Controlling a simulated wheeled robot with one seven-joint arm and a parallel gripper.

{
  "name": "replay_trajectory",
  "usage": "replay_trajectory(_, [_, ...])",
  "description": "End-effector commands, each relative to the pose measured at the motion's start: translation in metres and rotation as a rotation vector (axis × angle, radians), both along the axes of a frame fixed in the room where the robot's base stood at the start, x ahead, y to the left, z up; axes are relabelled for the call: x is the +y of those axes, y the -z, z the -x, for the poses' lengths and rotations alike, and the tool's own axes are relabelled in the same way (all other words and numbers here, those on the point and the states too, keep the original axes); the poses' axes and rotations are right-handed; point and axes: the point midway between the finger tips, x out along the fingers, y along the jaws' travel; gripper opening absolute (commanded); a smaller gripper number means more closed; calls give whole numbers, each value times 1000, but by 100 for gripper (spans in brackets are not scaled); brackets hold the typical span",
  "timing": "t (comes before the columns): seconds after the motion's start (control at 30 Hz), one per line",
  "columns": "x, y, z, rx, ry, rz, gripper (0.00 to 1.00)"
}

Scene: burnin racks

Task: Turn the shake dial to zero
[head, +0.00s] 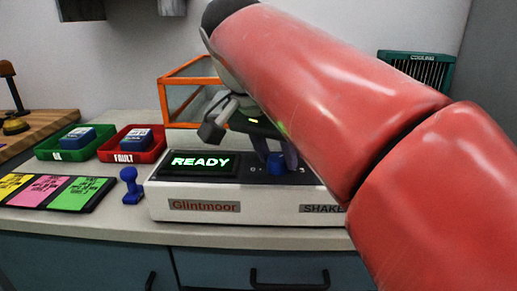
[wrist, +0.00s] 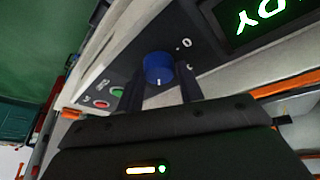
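The blue shake dial (head: 276,163) sits on top of the white Glintmoor machine (head: 250,209), right of its lit READY screen (head: 201,163). In the wrist view the dial (wrist: 158,66) shows a small white pointer mark facing my gripper. A white "0" (wrist: 186,43) is printed on the panel beside the dial, away from the mark. My gripper (head: 275,151) is over the panel, its fingers on either side of the dial. In the wrist view my gripper (wrist: 160,82) looks open, with narrow gaps beside the dial; contact is not visible.
Green (wrist: 117,91) and red (wrist: 101,103) buttons are close to the dial. An orange-framed box (head: 187,88) stands behind the machine. Green (head: 70,148) and red (head: 133,151) trays, a blue stamp-like object (head: 131,186) and a card mat (head: 50,190) are at left.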

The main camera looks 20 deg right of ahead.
Motion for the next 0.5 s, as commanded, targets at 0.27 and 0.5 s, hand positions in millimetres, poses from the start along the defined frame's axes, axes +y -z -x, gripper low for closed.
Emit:
replay_trajectory(0.27, [0,0,0,0,-1,0,11])
replay_trajectory(0.5, [0,0,1,0,-46,1,11])
